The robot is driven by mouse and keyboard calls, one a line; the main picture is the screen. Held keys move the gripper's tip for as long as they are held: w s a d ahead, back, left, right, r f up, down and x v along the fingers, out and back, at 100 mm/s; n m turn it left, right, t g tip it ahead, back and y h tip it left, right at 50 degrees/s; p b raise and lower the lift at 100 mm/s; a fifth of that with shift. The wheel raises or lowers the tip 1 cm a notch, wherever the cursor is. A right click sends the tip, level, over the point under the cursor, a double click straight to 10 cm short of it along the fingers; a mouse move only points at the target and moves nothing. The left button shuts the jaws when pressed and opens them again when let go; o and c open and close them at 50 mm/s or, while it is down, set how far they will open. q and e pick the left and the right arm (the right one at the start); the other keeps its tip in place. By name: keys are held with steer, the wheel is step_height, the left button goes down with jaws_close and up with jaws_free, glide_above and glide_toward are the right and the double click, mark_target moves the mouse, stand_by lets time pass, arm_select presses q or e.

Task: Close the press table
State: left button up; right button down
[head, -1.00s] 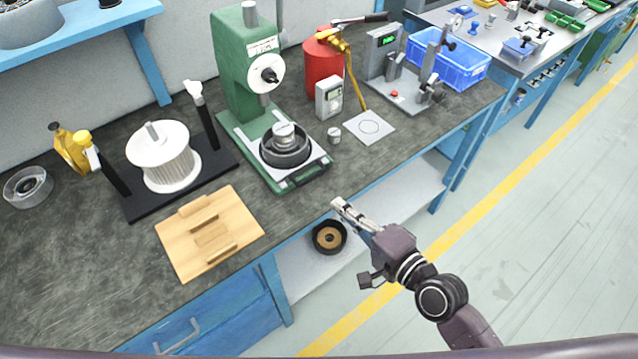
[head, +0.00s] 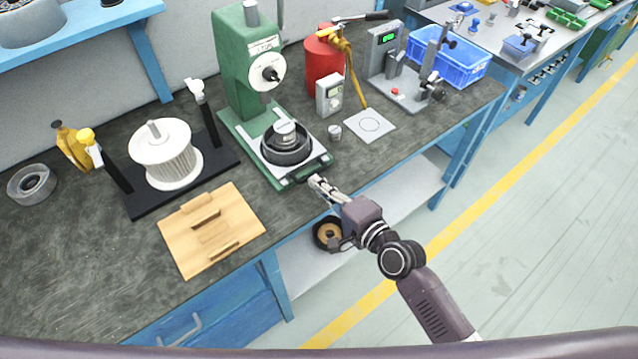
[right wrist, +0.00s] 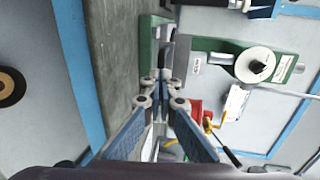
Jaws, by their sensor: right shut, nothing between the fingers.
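The green press (head: 243,62) stands on the dark bench. Its press table (head: 317,161), a light plate on a green base, sticks out forward of the ram (head: 266,97). A black ring fixture (head: 287,151) with a metal part (head: 286,132) sits on it. A dark handle (head: 301,175) is at the table's front edge. My right gripper (head: 315,182) is shut and empty, its tips close to that front edge; I cannot tell if they touch. In the right wrist view the shut fingertips (right wrist: 164,78) point at the green press (right wrist: 147,40). My left gripper is not in view.
A wooden board (head: 212,232) and a white spool on a black stand (head: 167,155) lie to the left. A grey meter (head: 329,95), a white card (head: 369,125) and a red canister (head: 322,62) are to the right. A black ring (head: 327,233) sits on the shelf below.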

mark_target(296, 159)
steer(key=x, duration=0.2)
steer(key=r+x, duration=0.1)
steer(key=x, duration=0.5)
steer(key=shift+w+a+r, duration=0.25)
steer(key=shift+w, duration=0.05)
steer(key=shift+r, duration=0.2)
steer(key=shift+r, duration=0.1)
